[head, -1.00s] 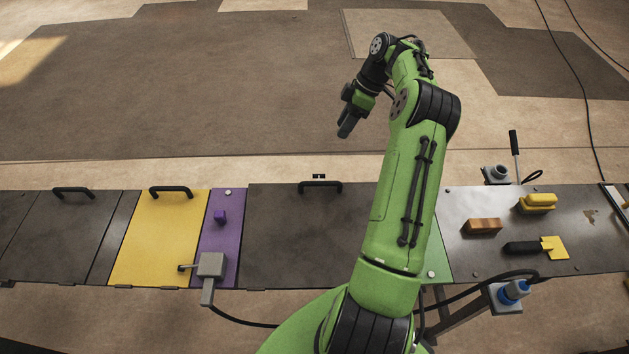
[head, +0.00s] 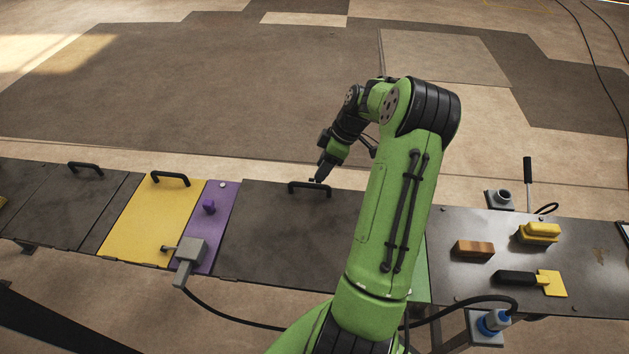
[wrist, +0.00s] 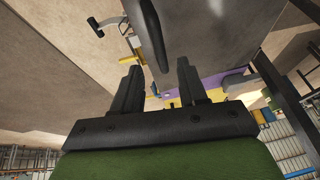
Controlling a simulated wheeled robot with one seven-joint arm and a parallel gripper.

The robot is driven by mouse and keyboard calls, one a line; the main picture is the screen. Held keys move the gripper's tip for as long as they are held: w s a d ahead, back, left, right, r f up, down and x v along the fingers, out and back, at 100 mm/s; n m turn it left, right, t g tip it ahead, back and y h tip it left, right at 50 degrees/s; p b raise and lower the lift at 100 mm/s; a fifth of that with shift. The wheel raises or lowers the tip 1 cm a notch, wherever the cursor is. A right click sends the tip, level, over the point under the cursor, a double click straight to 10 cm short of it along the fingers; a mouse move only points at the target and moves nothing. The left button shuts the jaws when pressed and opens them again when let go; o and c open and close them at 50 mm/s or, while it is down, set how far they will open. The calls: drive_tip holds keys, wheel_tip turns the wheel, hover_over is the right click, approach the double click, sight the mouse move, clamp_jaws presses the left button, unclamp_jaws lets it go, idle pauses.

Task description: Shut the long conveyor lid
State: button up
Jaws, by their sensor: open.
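The long conveyor lid (head: 275,225) is a dark grey panel between a purple panel and a green one, with a black bar handle (head: 309,187) at its far edge. In the head view it looks about level with its neighbours. My arm hides its right part. My gripper (head: 319,179) is just above and beside the handle at the far edge. In the wrist view, my open gripper (wrist: 158,72) has nothing held between its fingers. The handle (wrist: 151,35) lies ahead of the gap between the fingertips, with the lid (wrist: 215,30) to its right. I cannot tell whether they touch.
A yellow panel (head: 150,215) and the purple panel (head: 221,205), with a grey box (head: 190,250), lie left of the lid. At right, the bench top holds a brown block (head: 474,249), a yellow brush (head: 539,233) and a scraper (head: 530,280). The floor beyond is clear.

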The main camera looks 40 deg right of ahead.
sight(312, 184)
drive_tip(key=x, duration=0.5)
drive_tip(key=shift+w+a+f, duration=0.15)
drive_tip(key=shift+f, duration=0.2)
clamp_jaws()
